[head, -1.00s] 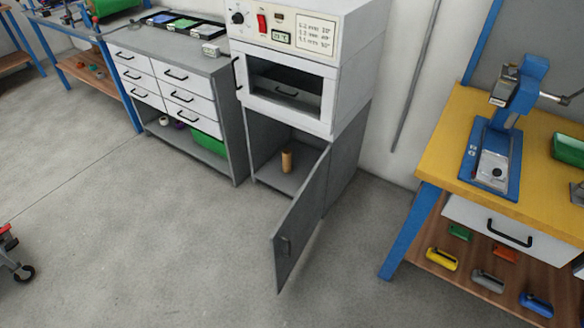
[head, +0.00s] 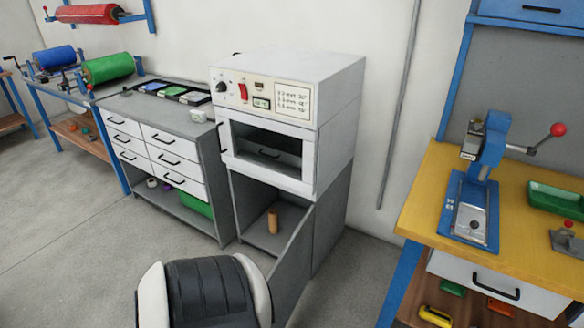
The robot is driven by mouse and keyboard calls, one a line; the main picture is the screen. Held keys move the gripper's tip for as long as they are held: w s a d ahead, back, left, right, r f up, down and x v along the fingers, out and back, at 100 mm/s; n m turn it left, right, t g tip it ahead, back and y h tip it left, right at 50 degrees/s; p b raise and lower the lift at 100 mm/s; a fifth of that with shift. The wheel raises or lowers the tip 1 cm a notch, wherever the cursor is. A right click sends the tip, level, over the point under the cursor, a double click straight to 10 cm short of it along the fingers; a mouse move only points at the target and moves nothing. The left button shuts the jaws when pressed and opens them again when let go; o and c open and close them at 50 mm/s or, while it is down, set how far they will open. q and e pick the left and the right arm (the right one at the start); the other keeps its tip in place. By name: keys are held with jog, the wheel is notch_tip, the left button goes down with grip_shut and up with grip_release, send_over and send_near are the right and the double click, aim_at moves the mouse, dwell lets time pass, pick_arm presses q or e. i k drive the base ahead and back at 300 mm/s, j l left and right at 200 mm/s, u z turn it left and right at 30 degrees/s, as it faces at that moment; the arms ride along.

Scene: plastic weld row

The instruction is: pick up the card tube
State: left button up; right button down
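The card tube (head: 273,221) is a small brown cylinder. It stands upright inside the open grey cabinet (head: 297,262) under the white oven (head: 283,130). The cabinet door hangs open toward me on the right side of the opening. A black and white part of my own body fills the bottom middle of the head view, in front of the cabinet and covering the lower part of its front. Neither of my grippers shows in the head view, so I cannot see what they hold.
A grey drawer unit (head: 165,150) stands left of the oven, with a green bin (head: 196,204) on its lower shelf. A yellow-topped bench (head: 520,205) with a blue press (head: 480,180) stands at the right. Grey floor (head: 60,250) is clear at the left.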

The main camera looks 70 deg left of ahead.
aim_at(273, 220)
jog(key=k+j+z, duration=0.1)
jog(key=j, duration=0.35)
jog(key=k+j+z, duration=0.1)
jog(key=j, duration=0.35)
jog(key=k+j, duration=0.2)
jog(key=j, duration=0.2)
jog(key=k+j+z, duration=0.15)
jog(key=j, duration=0.3)
jog(key=k+j+z, duration=0.1)
jog(key=j, duration=0.3)
jog(key=k+j+z, duration=0.1)
jog(key=k+j, duration=0.15)
jog(key=j, duration=0.15)
